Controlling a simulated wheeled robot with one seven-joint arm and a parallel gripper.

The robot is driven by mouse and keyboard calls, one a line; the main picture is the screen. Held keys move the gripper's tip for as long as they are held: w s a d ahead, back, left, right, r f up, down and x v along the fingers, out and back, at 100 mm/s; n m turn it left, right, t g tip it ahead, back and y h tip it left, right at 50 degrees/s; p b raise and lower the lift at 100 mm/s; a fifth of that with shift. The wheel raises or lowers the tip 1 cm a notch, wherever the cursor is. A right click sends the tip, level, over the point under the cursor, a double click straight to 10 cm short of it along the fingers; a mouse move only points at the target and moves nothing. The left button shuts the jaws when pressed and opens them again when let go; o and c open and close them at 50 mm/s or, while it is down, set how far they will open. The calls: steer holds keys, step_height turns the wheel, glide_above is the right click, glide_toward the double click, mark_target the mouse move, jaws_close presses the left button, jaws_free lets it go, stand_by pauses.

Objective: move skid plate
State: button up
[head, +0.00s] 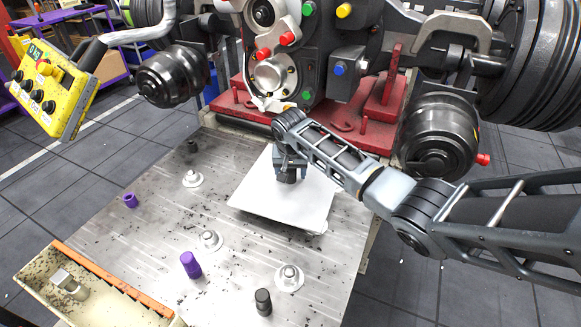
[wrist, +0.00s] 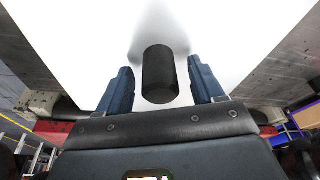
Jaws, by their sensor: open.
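The skid plate looks to be the white flat plate (head: 262,195) lying on the metal table, near its back right edge. It fills much of the wrist view (wrist: 80,50). A black cylindrical grip (wrist: 159,75) stands on the plate. My gripper (head: 289,172) is over the plate's upper part and hides some of it. In the wrist view, its two blue fingers (wrist: 162,84) are apart, one on each side of the black grip, with gaps visible on both sides.
The metal table (head: 150,235) holds purple caps (head: 191,264), a black cap (head: 263,302) and several bolts on white washers (head: 209,240). A tray with an orange edge (head: 110,280) is at front left. Axle machinery on a red base (head: 335,120) stands close behind the plate.

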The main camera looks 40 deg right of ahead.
jaws_close()
stand_by(0.7)
stand_by(0.8)
